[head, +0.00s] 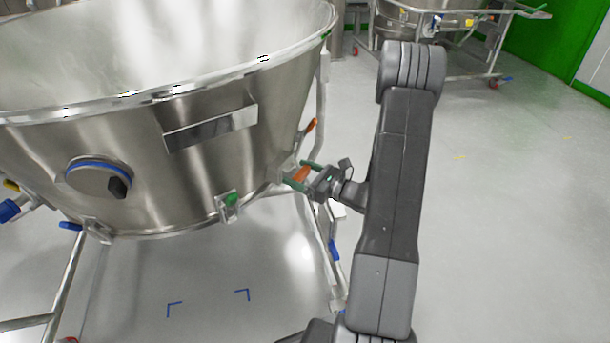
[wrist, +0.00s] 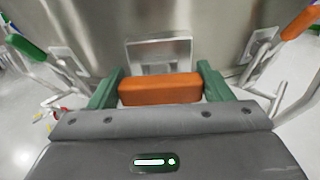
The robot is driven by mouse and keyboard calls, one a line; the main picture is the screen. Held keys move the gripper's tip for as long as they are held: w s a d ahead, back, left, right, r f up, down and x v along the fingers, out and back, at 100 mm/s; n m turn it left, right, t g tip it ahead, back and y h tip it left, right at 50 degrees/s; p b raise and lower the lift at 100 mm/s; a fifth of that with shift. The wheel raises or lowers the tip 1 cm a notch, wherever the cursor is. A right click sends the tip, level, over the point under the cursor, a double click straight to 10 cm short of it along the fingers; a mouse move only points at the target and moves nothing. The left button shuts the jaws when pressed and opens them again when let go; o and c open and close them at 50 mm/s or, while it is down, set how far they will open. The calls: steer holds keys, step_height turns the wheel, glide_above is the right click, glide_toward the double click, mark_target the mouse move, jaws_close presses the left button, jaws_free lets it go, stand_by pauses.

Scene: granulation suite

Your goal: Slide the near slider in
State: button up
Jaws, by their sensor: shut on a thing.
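An orange block (head: 301,174), the handle of a slider, sits at the lower right side of the big steel vessel (head: 205,165). In the wrist view the orange block (wrist: 160,89) lies crosswise in front of a square metal plate (wrist: 163,54) on the vessel wall. My gripper (head: 303,173) is shut on the orange block, with one green finger at each end of it. In the wrist view my gripper (wrist: 160,86) shows the block between the fingers. How far the slider stands out is hard to tell.
A green handle (head: 232,199) and another orange handle (head: 311,125) flank the held block on the vessel. A round port (head: 98,176) with a blue ring is at left. The vessel's tubular legs stand close below. Open floor (head: 500,220) lies to the right.

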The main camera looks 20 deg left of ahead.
steer(key=o, duration=0.9)
steer(key=shift+w+a+r, duration=0.1)
steer(key=shift+a, duration=0.05)
steer(key=o, duration=0.5)
steer(key=shift+a, duration=0.15)
steer(key=d+p, duration=0.1)
steer(key=d, duration=0.3)
steer(key=s+d, duration=0.1)
steer(key=d, duration=0.4)
steer(key=s+d+p, duration=0.1)
steer(key=d, duration=0.3)
steer(key=shift+d+p, duration=0.3)
steer(key=shift+d, duration=0.05)
steer(key=a+b, duration=0.1)
steer(key=a, duration=0.3)
steer(key=w+a, duration=0.1)
steer(key=a, duration=0.4)
steer(key=w+a+b, duration=0.1)
steer(key=a, duration=0.3)
steer(key=shift+a+b, duration=0.2)
steer(key=shift+b, duration=0.1)
steer(key=shift+s+d, duration=0.1)
steer(key=shift+d, duration=0.25)
